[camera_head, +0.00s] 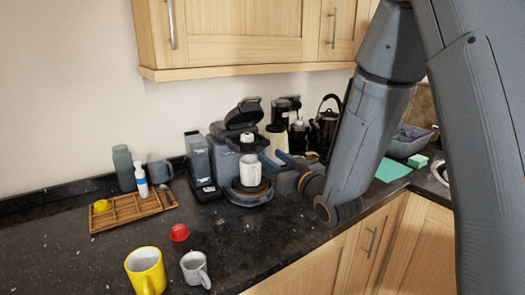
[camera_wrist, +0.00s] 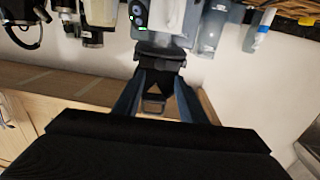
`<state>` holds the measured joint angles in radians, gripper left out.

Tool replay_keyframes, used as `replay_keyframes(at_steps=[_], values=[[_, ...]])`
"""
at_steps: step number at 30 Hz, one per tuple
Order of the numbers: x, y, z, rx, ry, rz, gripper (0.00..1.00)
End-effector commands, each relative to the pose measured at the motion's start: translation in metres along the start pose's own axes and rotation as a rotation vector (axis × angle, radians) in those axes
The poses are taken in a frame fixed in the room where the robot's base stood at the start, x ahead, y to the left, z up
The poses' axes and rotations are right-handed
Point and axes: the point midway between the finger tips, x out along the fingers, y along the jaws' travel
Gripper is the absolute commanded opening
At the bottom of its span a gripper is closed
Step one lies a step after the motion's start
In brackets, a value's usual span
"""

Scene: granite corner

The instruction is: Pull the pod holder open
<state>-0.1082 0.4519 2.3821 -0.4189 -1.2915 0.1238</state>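The grey and black coffee machine (camera_head: 230,140) stands against the wall. Its dark top lid (camera_head: 243,114) is tilted up. A white mug (camera_head: 250,170) stands on its round drip tray. In the wrist view, which looks upside down, my two blue fingers (camera_wrist: 160,84) are apart. A dark part of the machine (camera_wrist: 160,54) lies at their tips, and a small dark loop shows between them. I cannot tell which part is the pod holder or whether the fingers touch it.
A yellow mug (camera_head: 146,271), a grey-white mug (camera_head: 195,268) and a red pod (camera_head: 179,232) are on the front counter. A wooden tray (camera_head: 130,212) and bottles stand left. A kettle (camera_head: 326,125) stands behind my arm. Wall cabinets (camera_head: 240,35) hang above.

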Motion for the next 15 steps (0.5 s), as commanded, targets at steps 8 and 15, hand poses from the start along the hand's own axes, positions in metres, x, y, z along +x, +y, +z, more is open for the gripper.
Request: replay_keyframes(at_steps=[8, 15], values=[[0.043, -0.001, -0.001, 0.000, -0.002, 0.000, 0.38], [0.064, 0.000, 0.000, 0.000, -0.002, 0.001, 0.38]])
